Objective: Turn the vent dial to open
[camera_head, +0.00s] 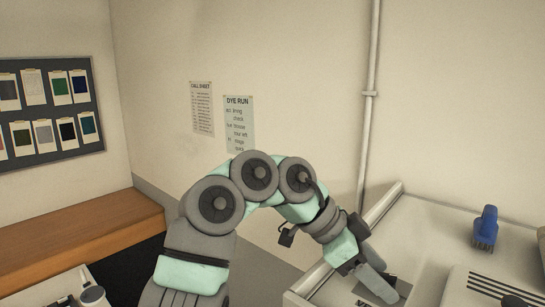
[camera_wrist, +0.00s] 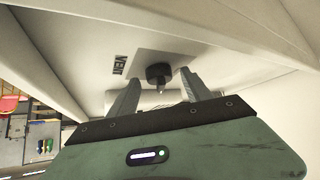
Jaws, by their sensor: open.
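The vent dial (camera_wrist: 158,73) is a small black round knob with a narrower stub, on a grey plate (camera_wrist: 180,61) set in a pale panel. The word VENT (camera_wrist: 118,65) is printed beside it. In the wrist view my gripper (camera_wrist: 161,78) is open, with one finger on each side of the dial in the picture. I cannot tell whether the fingers touch it. In the head view my gripper (camera_head: 378,284) points down at the panel at the lower right, and the dial is hidden behind it. Part of a dark plate (camera_head: 402,287) shows beside the fingers.
A slotted pale unit (camera_head: 490,287) is at the lower right. A raised rim (camera_head: 385,202) edges the worktop. A wooden bench (camera_head: 80,238) is at the left, and a pipe (camera_head: 370,110) runs up the wall.

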